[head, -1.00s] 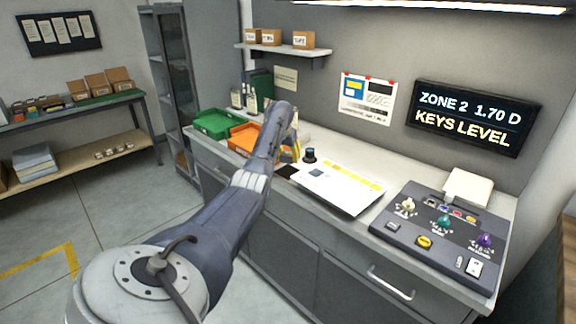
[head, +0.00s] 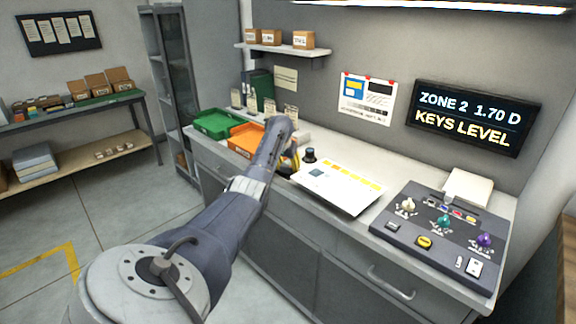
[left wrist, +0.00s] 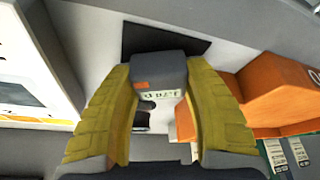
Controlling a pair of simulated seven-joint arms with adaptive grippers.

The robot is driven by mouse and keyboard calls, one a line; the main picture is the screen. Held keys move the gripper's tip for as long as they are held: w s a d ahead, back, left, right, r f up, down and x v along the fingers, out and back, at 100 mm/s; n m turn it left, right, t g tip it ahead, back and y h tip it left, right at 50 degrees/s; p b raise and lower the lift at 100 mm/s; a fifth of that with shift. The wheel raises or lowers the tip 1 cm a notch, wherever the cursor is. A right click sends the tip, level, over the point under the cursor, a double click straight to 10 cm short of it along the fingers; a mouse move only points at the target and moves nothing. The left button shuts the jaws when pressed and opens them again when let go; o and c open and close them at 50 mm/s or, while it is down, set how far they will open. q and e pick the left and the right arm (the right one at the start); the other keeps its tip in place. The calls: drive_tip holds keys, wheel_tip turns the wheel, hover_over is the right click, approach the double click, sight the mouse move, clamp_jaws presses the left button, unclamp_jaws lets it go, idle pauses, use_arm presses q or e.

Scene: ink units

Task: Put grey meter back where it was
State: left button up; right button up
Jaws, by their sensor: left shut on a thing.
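My left gripper (head: 293,158) is over the counter beside the orange bin, mostly hidden behind my own arm in the head view. In the left wrist view its yellow fingers (left wrist: 160,85) are shut on the grey meter (left wrist: 160,72), a small dark-grey block with an orange mark and a pale label. The meter is hidden in the head view. A flat black pad (left wrist: 165,38) lies on the counter beyond the meter in the left wrist view. I cannot tell the gap between meter and counter. My right gripper is not in view.
The orange bin (head: 242,143) and green bin (head: 216,124) stand left of the gripper. A white printed sheet (head: 345,186) and a dark round knob-like object (head: 310,154) are to its right. A control panel (head: 440,236) sits further right. Small tagged bottles stand behind.

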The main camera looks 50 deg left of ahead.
use_arm(q)
drive_tip(key=o, duration=1.2)
drive_tip(key=shift+f, duration=0.1)
drive_tip(key=shift+c, duration=0.2)
drive_tip(key=v, duration=1.2)
drive_tip(key=shift+r, duration=0.2)
